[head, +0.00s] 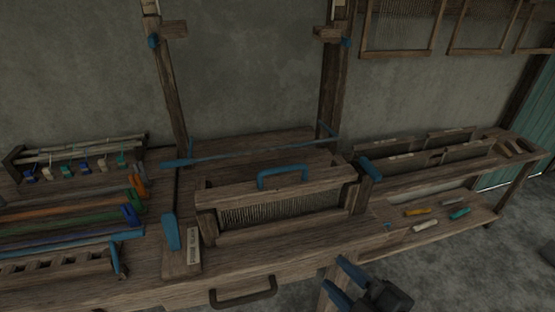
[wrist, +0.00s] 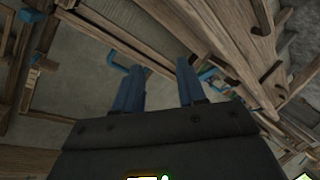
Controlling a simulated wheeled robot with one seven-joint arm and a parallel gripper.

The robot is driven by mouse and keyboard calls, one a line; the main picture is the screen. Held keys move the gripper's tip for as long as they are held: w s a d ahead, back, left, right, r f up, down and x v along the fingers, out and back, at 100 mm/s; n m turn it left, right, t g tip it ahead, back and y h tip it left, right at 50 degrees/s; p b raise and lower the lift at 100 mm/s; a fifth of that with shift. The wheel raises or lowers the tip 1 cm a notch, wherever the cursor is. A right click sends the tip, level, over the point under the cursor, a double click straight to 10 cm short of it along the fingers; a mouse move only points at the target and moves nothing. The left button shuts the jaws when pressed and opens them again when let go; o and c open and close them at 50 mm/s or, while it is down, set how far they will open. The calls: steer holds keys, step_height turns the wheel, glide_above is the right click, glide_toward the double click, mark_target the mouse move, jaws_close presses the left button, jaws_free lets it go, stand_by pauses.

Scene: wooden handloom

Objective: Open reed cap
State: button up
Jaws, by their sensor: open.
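The reed cap (head: 235,192) is a wooden bar with a blue arched handle (head: 283,171) on its top, at the middle of the loom. It lies along the top of the reed (head: 285,209), whose fine upright wires show below it. The cap looks down on its frame. My gripper (head: 333,275) is at the bottom of the head view, in front of the loom and to the right of the cap, apart from it. Its two blue fingers (wrist: 157,78) are spread and empty in the wrist view.
Blue-ended posts (head: 171,232) flank the reed frame. A dark drawer-style handle (head: 243,293) is on the loom's front. Coloured small tools (head: 460,213) lie on the right shelf. A rack with spools (head: 85,166) stands at left. Open floor (head: 440,275) is at lower right.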

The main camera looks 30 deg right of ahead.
mark_target(284, 171)
steer(key=w+r+n+y+p, duration=0.1)
steer(key=w+r+n, duration=0.2)
steer(key=w, duration=0.2)
steer(key=w+d+r+n, duration=0.1)
steer(key=w+r+n, duration=0.2)
steer(key=w, duration=0.3)
steer(key=w+d+r+n+y+p, duration=0.1)
steer(key=w+r+n, duration=0.2)
steer(key=w, duration=0.2)
steer(key=shift+w+d+r+t+y+p, duration=0.2)
steer(key=shift+t+y+p, duration=0.1)
steer(key=shift+t, duration=0.1)
steer(key=shift+w, duration=0.2)
steer(key=p+x, duration=0.2)
steer(key=x, duration=0.5)
steer(key=shift+w, duration=0.3)
steer(key=shift+f, duration=0.1)
jaws_close()
